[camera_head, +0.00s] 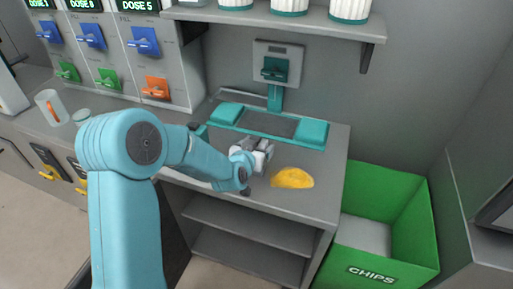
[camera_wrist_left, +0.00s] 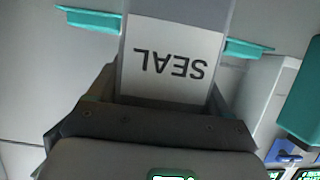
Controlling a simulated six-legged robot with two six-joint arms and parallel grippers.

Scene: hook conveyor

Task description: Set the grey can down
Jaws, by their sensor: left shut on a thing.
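My left gripper (camera_head: 262,150) is low over the front of the right-hand counter, in front of the teal-padded station (camera_head: 270,122). It is shut on a grey thing, which I take to be the grey can. In the head view the can is small and mostly hidden by the jaws. In the left wrist view a grey body with a pale face reading SEAL upside down (camera_wrist_left: 178,60) shows between the jaws. Whether this is the can itself or the station behind is not clear. I cannot tell whether the can touches the counter.
A yellow lump (camera_head: 292,178) lies on the counter just right of the gripper. A green bin marked CHIPS (camera_head: 425,235) stands to the right. Dispensers (camera_head: 120,55) and a clear cup (camera_head: 52,107) are at left. A shelf (camera_head: 290,22) with white containers hangs above.

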